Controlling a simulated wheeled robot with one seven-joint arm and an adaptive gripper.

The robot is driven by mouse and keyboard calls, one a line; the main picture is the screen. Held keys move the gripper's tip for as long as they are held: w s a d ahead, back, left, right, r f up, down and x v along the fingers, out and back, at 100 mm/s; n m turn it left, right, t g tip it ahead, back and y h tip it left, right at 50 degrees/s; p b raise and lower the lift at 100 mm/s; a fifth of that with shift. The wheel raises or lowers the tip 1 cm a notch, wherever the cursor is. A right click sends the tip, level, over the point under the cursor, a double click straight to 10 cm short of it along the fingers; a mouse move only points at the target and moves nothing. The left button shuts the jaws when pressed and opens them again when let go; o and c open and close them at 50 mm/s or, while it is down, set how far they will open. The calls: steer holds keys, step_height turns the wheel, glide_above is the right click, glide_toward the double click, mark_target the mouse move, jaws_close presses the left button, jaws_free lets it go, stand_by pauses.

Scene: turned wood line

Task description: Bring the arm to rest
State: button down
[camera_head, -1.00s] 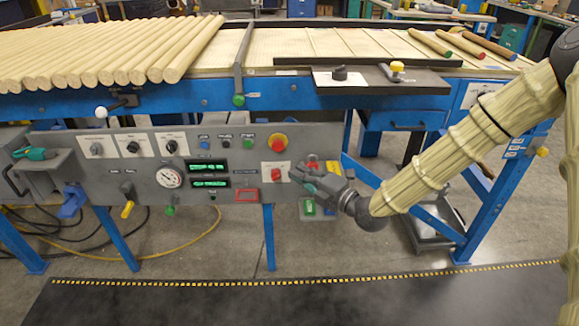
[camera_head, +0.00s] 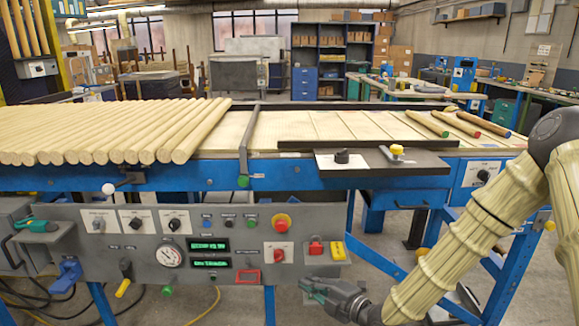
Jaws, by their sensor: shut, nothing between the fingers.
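My gripper (camera_head: 312,290) is at the lower middle right, in front of the machine's grey control panel (camera_head: 220,275). Its fingers look closed and nothing shows between them. It is below the red switch (camera_head: 316,246) and the yellow switch (camera_head: 338,250), and looks apart from the panel, though the gap is hard to judge. My arm (camera_head: 440,265) comes in from the right edge, bends at a dark elbow joint and slopes down left to the gripper.
Above the panel is a blue-framed table (camera_head: 330,180) with pale wooden rods (camera_head: 110,130) at left. Several coloured-end rods (camera_head: 462,124) lie at right. A red emergency button (camera_head: 281,221) and knobs stick out of the panel. Blue legs (camera_head: 512,265) stand at right.

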steer(key=s+d+f+m+g+h, duration=0.3)
steer(key=s+f+m, duration=0.3)
steer(key=s+f, duration=0.3)
steer(key=s+d+f+m+g+h, duration=0.35)
steer(key=s+f+m, duration=0.25)
steer(key=s+f, duration=0.4)
steer(key=s+d+f+m+g+h, duration=0.2)
steer(key=s+d+f+m, duration=0.3)
steer(key=s+f, duration=0.4)
steer(key=s+d+f+m+g+h, duration=0.1)
steer(key=s+d+m+g, duration=0.1)
steer(key=s+m, duration=0.3)
steer(key=s+d+f+m+g+h, duration=0.1)
steer(key=s+d+m+h, duration=0.15)
steer(key=s, duration=0.45)
step_height(320, 180, up, 15)
steer(key=p, duration=1.5)
steer(key=shift+y+p, duration=0.3)
steer(key=shift+y, duration=0.1)
steer(key=shift+w, duration=0.15)
